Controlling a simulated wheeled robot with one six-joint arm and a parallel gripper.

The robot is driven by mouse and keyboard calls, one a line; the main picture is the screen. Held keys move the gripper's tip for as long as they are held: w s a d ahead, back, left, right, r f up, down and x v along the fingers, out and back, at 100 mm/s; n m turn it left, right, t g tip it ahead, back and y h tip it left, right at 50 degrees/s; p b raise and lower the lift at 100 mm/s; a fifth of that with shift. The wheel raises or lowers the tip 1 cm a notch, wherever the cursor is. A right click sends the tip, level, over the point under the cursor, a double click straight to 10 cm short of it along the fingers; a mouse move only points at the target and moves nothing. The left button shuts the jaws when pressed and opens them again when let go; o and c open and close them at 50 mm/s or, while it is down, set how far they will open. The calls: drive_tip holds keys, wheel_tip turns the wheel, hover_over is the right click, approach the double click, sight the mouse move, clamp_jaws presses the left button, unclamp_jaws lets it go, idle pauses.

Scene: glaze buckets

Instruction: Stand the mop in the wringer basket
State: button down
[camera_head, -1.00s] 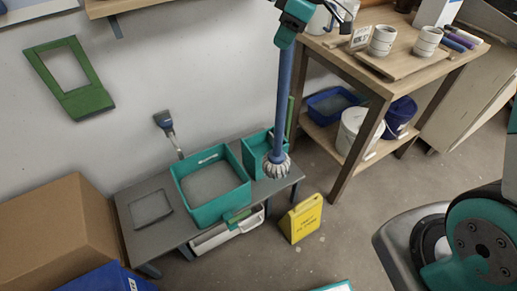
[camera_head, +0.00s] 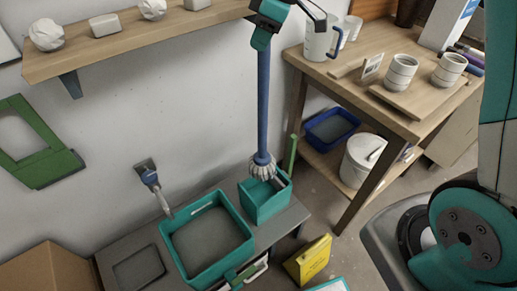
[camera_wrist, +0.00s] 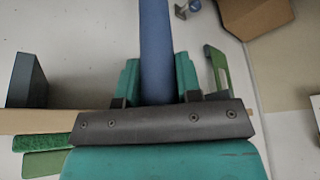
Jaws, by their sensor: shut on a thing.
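The mop (camera_head: 263,105) has a blue handle and a pale grey strand head (camera_head: 262,166). It hangs nearly upright, head down. My gripper (camera_head: 268,24) is shut on the upper part of the handle; the blue handle also shows between the jaws in the wrist view (camera_wrist: 157,50). The wringer basket (camera_head: 264,197) is a small teal box at the right end of the low grey bench. In the head view the mop head overlaps the basket's back rim and opening; I cannot tell whether it is above the opening or inside it.
A larger teal tub (camera_head: 207,240) stands left of the basket on the grey bench (camera_head: 285,222). A yellow floor sign (camera_head: 308,260) stands at the right. A wooden shelf (camera_head: 140,38) is on the wall; a wooden table (camera_head: 400,110) with cups stands at right.

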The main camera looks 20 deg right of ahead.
sight(260, 106)
wheel_tip(260, 106, down, 20)
drive_tip(key=shift+a+r+p, duration=0.1)
drive_tip(key=shift+r+p, duration=0.05)
drive_tip(key=shift+p, duration=1.05)
drive_tip(key=c, duration=0.8)
unclamp_jaws()
drive_tip(key=shift+f, duration=0.2)
